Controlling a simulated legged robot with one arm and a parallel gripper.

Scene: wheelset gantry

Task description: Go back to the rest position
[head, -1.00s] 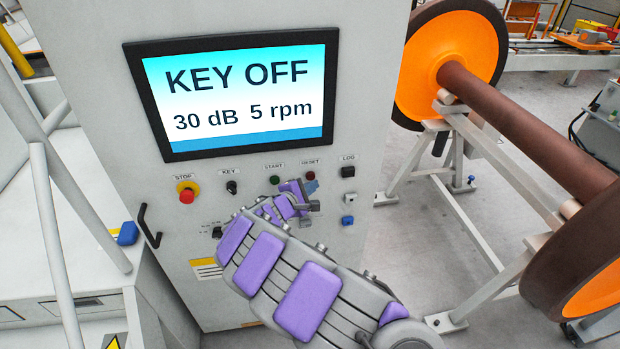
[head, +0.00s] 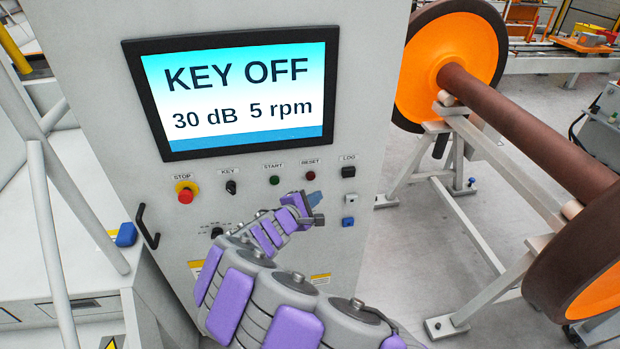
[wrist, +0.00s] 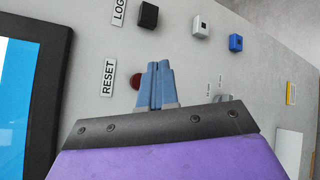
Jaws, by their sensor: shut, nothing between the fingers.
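My gripper (head: 315,198) is shut and empty, at the end of my purple and grey arm. In the head view it is in front of the control cabinet (head: 95,60), below the START and RESET buttons. In the wrist view its blue fingers (wrist: 158,84) are pressed together, and their tips overlap the edge of the red RESET button (wrist: 136,81) in the picture. I cannot tell the gap to the panel. The screen (head: 238,92) reads KEY OFF, 30 dB, 5 rpm.
The panel carries a red STOP button (head: 186,192), a KEY switch (head: 231,187), a green START button (head: 275,181) and a black LOG button (head: 348,172). A handle (head: 147,226) sticks out at left. A wheelset (head: 520,120) stands on a frame at right, with floor between.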

